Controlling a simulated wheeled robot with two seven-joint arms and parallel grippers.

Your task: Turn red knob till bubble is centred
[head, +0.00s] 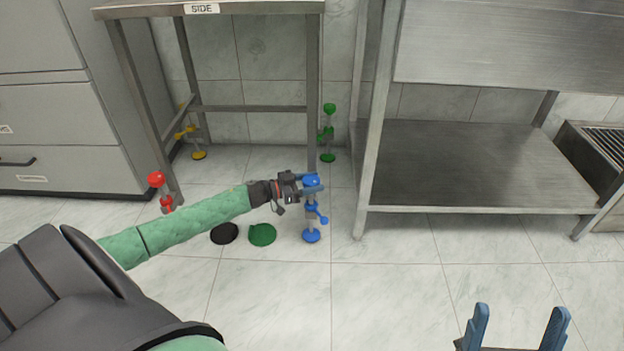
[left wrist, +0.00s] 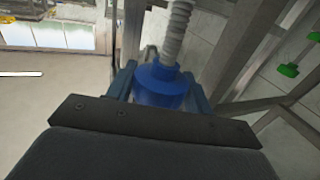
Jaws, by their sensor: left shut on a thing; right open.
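The red knob (head: 155,180) tops a levelling leg at the table's front left, well left of my left gripper. My left gripper (head: 311,184) is shut on the blue knob (left wrist: 160,84), at the top of the blue levelling leg (head: 311,215) at the front right. In the left wrist view its two blue fingers stand on either side of the blue knob, with a ribbed rod rising above it in the picture. My right gripper (head: 517,328) is open and empty at the bottom right. No bubble can be made out in either view.
The steel table (head: 240,8) is labelled SIDE. Green (head: 328,135) and yellow (head: 190,135) legs stand behind. A black disc (head: 224,233) and a green disc (head: 262,235) lie on the floor. Drawers flank left, a steel shelf (head: 470,165) right. The front floor has free room.

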